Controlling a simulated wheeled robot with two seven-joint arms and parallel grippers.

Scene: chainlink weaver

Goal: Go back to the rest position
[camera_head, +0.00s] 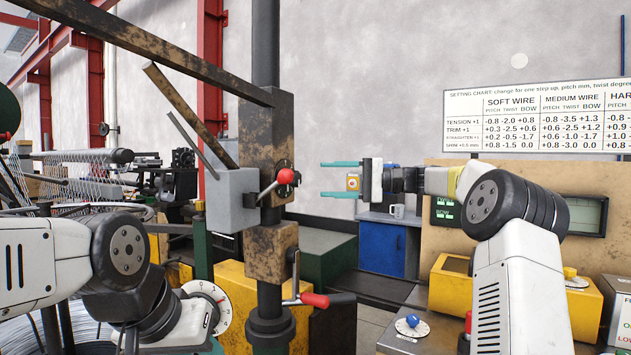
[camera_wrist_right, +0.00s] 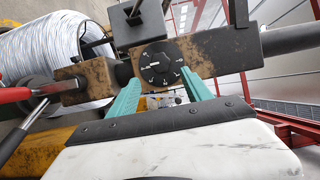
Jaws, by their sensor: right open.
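My right gripper (camera_head: 326,179) is open, with its two teal fingers spread and pointing left toward the rusty machine column (camera_head: 270,140). A small yellow and red item (camera_head: 353,182) shows between the fingers in the head view; I cannot tell whether it is held or behind them. In the right wrist view the gripper (camera_wrist_right: 162,82) is open, its fingers pointing at a rusty block with a black dial (camera_wrist_right: 160,63). My left arm comes in at the lower left; its gripper is not in view.
A red-knobbed lever (camera_head: 285,176) and a red-handled crank (camera_head: 314,300) stick out of the column. A white dial (camera_head: 206,303) sits low by my left arm. A setting chart (camera_head: 540,120), a blue cabinet (camera_head: 385,247) and a yellow box (camera_head: 455,290) stand right.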

